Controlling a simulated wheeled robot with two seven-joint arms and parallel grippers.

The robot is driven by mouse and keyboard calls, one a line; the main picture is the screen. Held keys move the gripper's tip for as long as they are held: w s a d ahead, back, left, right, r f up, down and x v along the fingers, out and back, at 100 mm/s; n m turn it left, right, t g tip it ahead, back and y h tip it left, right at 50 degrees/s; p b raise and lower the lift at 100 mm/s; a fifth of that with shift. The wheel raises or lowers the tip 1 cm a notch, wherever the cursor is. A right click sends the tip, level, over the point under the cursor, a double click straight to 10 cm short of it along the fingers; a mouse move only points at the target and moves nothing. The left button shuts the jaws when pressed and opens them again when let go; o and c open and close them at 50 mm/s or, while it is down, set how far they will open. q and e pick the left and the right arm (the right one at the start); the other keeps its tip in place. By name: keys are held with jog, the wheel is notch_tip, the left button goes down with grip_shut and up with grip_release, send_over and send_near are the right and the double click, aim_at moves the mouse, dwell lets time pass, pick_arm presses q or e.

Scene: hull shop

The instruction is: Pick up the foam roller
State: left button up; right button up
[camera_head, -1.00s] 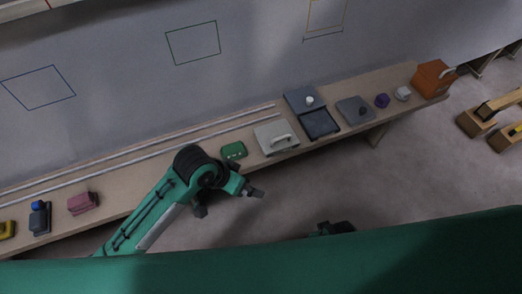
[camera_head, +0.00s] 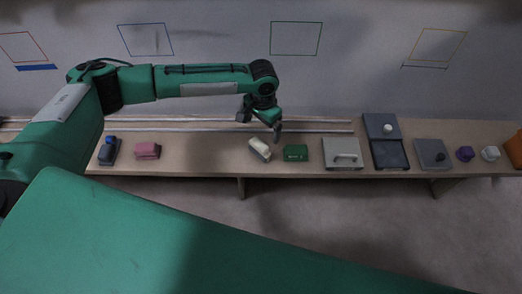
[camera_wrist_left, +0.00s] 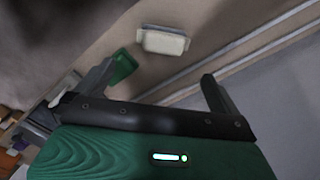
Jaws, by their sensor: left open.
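The foam roller appears to be the small cream, rounded piece (camera_head: 259,149) on the bench, just left of a green box. It lies slanted in the head view and also shows near the top of the left wrist view (camera_wrist_left: 163,41). My left gripper (camera_head: 261,124) is above and just behind it, pointing down, with its fingers spread. In the left wrist view, the open left gripper (camera_wrist_left: 158,72) has nothing between its fingers, and the cream piece lies beyond the fingertips, apart from them. My right gripper is not in view.
The green box (camera_head: 296,152) is close on the roller's right, then a grey case with a handle (camera_head: 342,153). A pink block (camera_head: 147,150) is farther left, with clear bench between. Two rails (camera_head: 200,130) run along the back of the bench (camera_head: 205,160).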

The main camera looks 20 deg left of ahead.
aim_at(261, 142)
pick_arm(q)
notch_tip(261, 142, down, 8)
jog(key=shift+a+f, duration=0.15)
jog(key=shift+f, duration=0.05)
jog(key=shift+s+a+f, duration=0.15)
jog(key=shift+s+f, duration=0.05)
jog(key=shift+f, duration=1.1)
jog(key=shift+s+a+f, duration=0.15)
jog(key=shift+f, duration=1.15)
jog(key=c, duration=0.8)
